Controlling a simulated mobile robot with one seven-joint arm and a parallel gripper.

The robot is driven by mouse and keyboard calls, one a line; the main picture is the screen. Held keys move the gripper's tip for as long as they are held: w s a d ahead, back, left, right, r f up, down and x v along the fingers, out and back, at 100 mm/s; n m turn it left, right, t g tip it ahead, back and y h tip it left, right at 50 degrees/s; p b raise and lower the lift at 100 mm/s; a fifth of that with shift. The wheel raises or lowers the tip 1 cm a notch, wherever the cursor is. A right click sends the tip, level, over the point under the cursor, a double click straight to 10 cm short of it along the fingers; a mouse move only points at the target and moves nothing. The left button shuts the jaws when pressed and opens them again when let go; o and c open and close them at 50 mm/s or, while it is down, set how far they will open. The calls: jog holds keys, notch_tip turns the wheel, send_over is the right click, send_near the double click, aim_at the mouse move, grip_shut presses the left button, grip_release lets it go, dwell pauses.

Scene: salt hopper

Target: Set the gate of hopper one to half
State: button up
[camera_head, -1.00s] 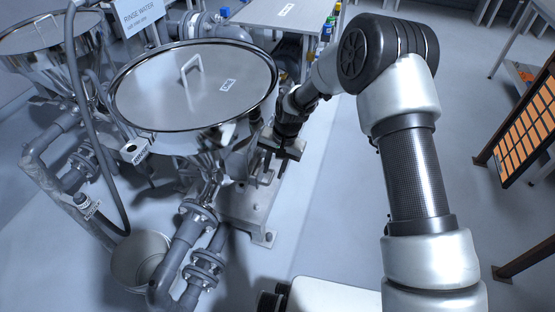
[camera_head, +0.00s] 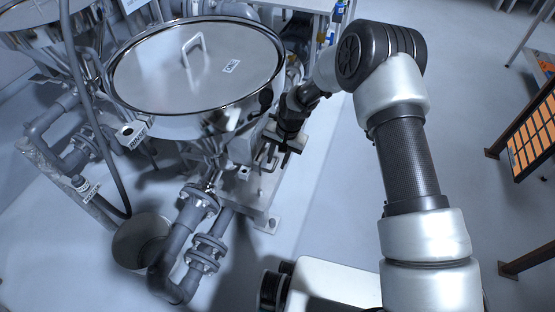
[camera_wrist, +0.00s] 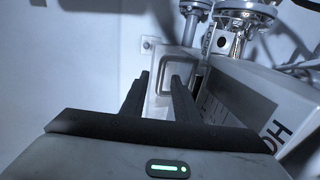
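Hopper one (camera_head: 160,85) is the large steel hopper with a round lid and a small label that seems to read ONE, at the upper left of the head view. My gripper (camera_head: 278,158) is beside its lower right side, below the lid rim. In the wrist view my gripper (camera_wrist: 160,80) shows two dark fingers apart with a gap between them. A metal loop handle (camera_wrist: 180,58) lies just ahead of the fingertips, partly behind the right finger. I cannot tell whether a finger touches it. The gate plate itself and its setting are not clear.
A pale box with large dark letters (camera_wrist: 250,105) is close to the right of my fingers. Grey flanged pipes (camera_head: 180,245) and a bucket (camera_head: 138,243) stand below the hopper. A second hopper (camera_head: 40,20) is at the far left.

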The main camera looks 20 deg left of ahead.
grip_shut()
jog(key=d, duration=0.4)
jog(key=shift+s, duration=0.15)
grip_release()
